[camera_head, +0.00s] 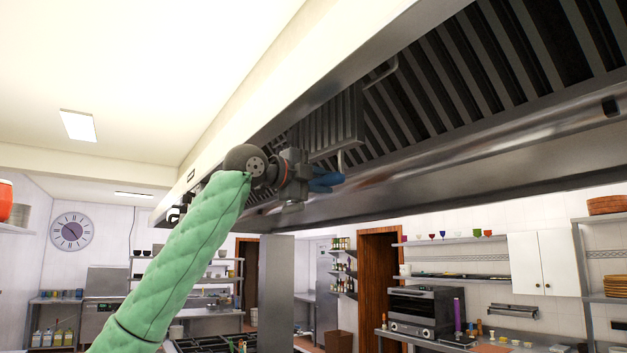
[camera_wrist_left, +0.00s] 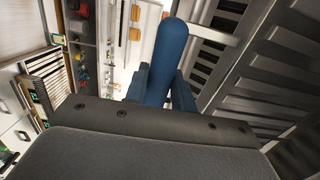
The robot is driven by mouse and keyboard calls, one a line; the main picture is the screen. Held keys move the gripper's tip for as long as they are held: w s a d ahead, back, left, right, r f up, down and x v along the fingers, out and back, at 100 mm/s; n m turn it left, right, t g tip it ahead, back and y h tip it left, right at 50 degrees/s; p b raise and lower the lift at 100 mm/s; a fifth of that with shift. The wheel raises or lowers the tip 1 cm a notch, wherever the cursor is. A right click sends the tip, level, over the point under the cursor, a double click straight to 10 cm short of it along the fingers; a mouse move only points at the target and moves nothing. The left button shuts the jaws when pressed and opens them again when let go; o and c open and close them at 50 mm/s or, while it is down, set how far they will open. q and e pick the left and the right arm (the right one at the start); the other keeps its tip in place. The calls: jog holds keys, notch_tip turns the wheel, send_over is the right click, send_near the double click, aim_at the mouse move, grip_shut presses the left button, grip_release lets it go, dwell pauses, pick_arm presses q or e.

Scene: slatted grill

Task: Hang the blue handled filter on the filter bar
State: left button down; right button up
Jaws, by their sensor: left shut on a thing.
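The blue handle (camera_head: 325,180) is between the fingers of my left gripper (camera_head: 308,180), which is shut on it. In the left wrist view the handle (camera_wrist_left: 172,50) shows as a thick rounded blue bar between the fingers of my left gripper (camera_wrist_left: 160,85). A slatted metal filter panel (camera_head: 335,122) is just above the gripper, tilted against the hood's underside; a short metal rod joins it near the handle. The filter bar cannot be told apart clearly from the hood's edges. My right gripper is not in view.
The long steel hood (camera_head: 450,148) runs overhead, with fixed dark slatted filters (camera_head: 480,70) and a metal handle (camera_head: 382,75) to the right. An oven (camera_head: 420,308) and shelves stand well below. The space under the hood, right of the gripper, is open.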

pick_arm(q)
jog(key=shift+x, duration=1.55)
jog(key=shift+s+d, duration=0.15)
jog(key=shift+d, duration=0.05)
jog(key=shift+m+g+h, duration=0.6)
jog(key=shift+g, duration=0.1)
jog(key=shift+r, duration=0.1)
jog(key=shift+d, duration=0.4)
jog(key=shift+w+d, duration=0.5)
jog(key=shift+w, duration=0.2)
jog(key=shift+x, duration=1.3)
